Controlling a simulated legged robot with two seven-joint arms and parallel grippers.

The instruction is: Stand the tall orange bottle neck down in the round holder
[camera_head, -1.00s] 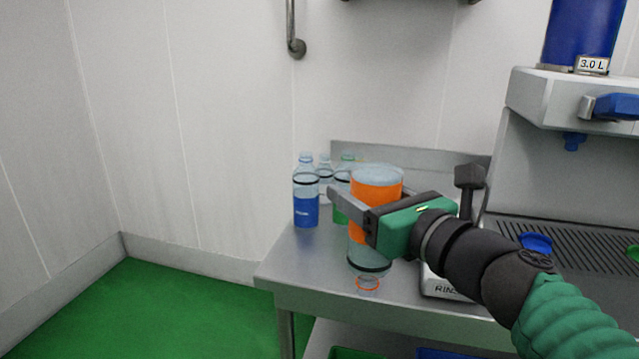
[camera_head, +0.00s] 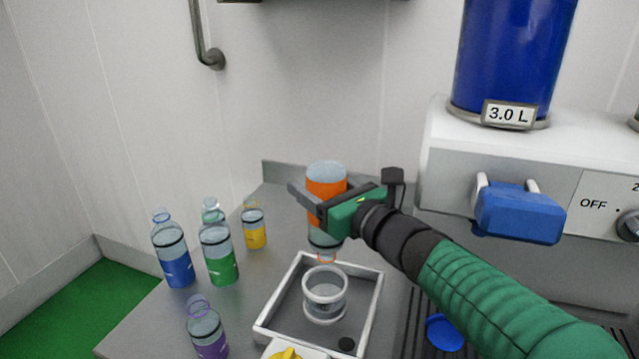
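My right gripper (camera_head: 322,205) comes in from the right and is shut on the tall orange bottle (camera_head: 327,180). The bottle is upside down, its flat base up and its orange-ringed neck pointing down. The fingers cross its middle and hide part of it. The round holder (camera_head: 325,292), a clear ring-rimmed cup, stands in a shallow white-rimmed tray (camera_head: 375,300). In the picture the neck shows just above the holder's far rim; I cannot tell the exact height gap. My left gripper is not in view.
Blue (camera_head: 175,255), green (camera_head: 217,255), yellow (camera_head: 254,228) and purple (camera_head: 207,330) bottles stand left of the tray on the steel table (camera_head: 140,325). A white machine with a blue lever (camera_head: 517,213) and a blue tank (camera_head: 512,60) is at the right. A wall rises behind.

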